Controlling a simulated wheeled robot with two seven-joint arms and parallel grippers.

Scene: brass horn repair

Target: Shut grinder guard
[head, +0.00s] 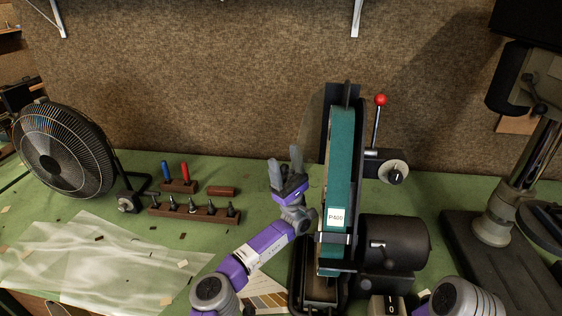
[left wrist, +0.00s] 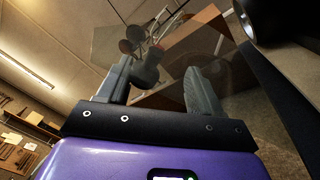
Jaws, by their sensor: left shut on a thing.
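The belt grinder (head: 338,170) stands upright on the bench, with a teal belt and a P400 label. My left gripper (head: 284,166) is just left of the belt, fingers pointing up. In the left wrist view my left gripper (left wrist: 157,82) has a dark rounded knob (left wrist: 146,72) between its fingers and is shut on it. A clear, smoky panel (left wrist: 110,42), seemingly the grinder guard, shows behind the knob. My right gripper is out of view.
A red-ball lever (head: 380,100) and motor (head: 395,242) are on the grinder's right. A drill press (head: 510,200) stands far right. A fan (head: 62,150) and wooden tool racks (head: 195,210) are on the left. A translucent sheet (head: 90,265) lies front left.

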